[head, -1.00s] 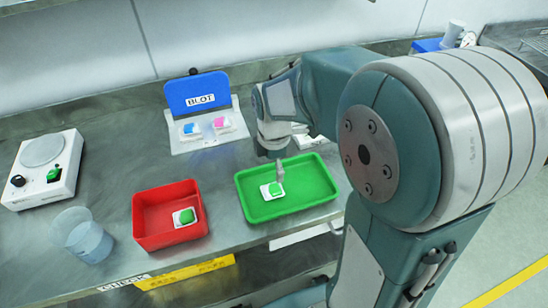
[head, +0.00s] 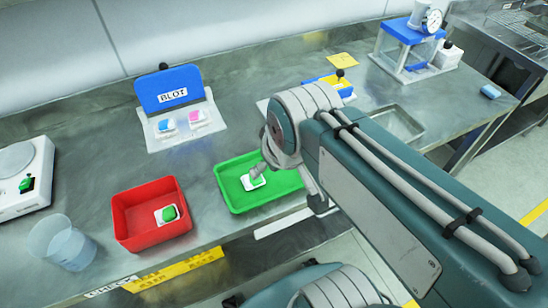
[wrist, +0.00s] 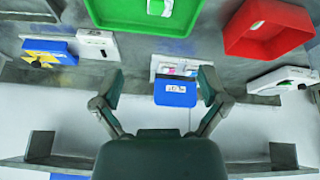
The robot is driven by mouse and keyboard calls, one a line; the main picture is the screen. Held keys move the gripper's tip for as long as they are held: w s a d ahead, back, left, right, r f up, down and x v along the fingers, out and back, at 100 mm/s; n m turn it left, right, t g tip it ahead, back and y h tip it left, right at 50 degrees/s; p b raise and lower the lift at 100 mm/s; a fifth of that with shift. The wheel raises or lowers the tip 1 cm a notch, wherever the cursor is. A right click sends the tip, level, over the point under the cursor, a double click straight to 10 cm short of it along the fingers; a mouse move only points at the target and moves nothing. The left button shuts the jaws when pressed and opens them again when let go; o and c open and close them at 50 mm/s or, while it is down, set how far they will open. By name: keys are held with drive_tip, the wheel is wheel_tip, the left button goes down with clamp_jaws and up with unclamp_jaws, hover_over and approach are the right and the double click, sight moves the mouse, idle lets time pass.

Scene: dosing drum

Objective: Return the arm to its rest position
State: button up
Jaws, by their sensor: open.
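In the head view my arm's large links reach in from the lower right over the right end of the green tray (head: 232,206). My gripper is mostly hidden behind them there. In the wrist view my gripper (wrist: 160,88) is open, its two fingers wide apart with nothing between them. That view sees the bench upside down, with the green tray (wrist: 135,27) at the top edge. A white piece with a green top (head: 253,181) lies in the green tray; a similar one (head: 167,214) lies in the red tray (head: 128,229).
A blue BLOT board (head: 170,90) with blue and pink pieces stands at the back. A clear beaker (head: 62,243) and a white device (head: 25,185) are at left. A blue-topped stand with a gauge (head: 410,45) is at back right. A yellow note (head: 343,60) lies on the bench.

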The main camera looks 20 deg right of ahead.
drive_tip(key=shift+s+r+m+t, duration=0.15)
drive_tip(key=shift+s+m+t, duration=0.15)
drive_tip(key=shift+s+m, duration=0.65)
drive_tip(key=shift+w, duration=0.2)
idle(0.4)
